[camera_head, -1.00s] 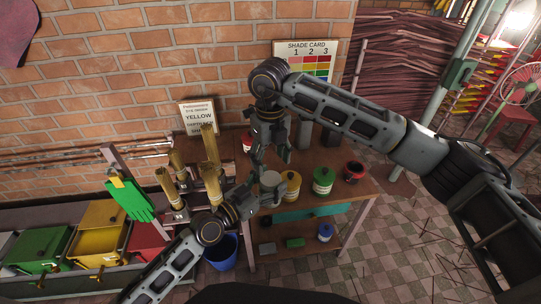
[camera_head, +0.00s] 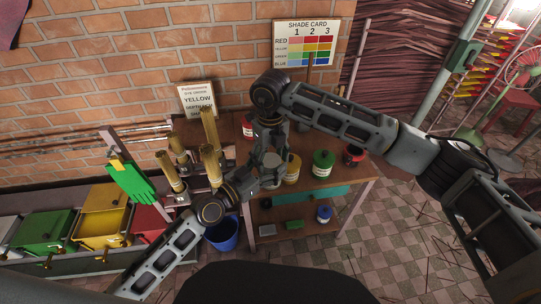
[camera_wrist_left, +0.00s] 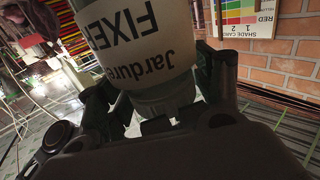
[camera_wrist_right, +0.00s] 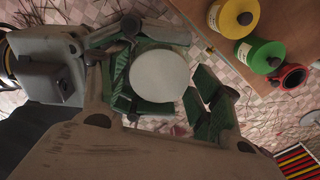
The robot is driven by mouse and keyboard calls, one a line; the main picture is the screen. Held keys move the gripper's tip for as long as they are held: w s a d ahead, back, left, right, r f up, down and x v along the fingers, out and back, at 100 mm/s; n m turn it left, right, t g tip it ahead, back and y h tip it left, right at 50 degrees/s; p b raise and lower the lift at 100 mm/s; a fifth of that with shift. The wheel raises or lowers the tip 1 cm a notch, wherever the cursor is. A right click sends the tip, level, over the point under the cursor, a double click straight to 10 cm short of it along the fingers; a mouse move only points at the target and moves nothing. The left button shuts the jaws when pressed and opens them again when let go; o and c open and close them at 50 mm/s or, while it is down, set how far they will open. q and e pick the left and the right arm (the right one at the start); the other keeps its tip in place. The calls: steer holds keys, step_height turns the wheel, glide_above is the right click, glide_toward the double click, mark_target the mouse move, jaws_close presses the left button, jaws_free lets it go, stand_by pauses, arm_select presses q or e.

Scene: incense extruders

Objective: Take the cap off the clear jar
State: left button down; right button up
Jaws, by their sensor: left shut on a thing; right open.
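The clear jar (camera_wrist_left: 160,98) has a white label reading "FIXER", upside down in the left wrist view. My left gripper (camera_head: 255,182) is shut on it, holding it near the table's front left edge. The jar's pale round cap (camera_wrist_right: 160,76) faces the right wrist camera; it also shows small in the head view (camera_head: 272,159). My right gripper (camera_wrist_right: 168,88) is open over the jar, with its green-grey fingers on either side of the cap. I cannot tell whether they touch it. The jar's body is largely hidden in the head view.
A yellow jar (camera_head: 293,171), a green jar (camera_head: 322,165) and a red pot (camera_head: 353,156) stand on the table to the right. Brass cylinders (camera_head: 209,130) stand at the left. A blue bucket (camera_head: 222,235) is on the floor. A shade card (camera_head: 306,45) hangs behind.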

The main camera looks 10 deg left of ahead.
steer(key=c, duration=0.9)
steer(key=shift+n, duration=3.4)
steer(key=o, duration=1.1)
steer(key=shift+o, duration=0.2)
steer(key=shift+r, duration=2.3)
steer(key=shift+c, duration=0.3)
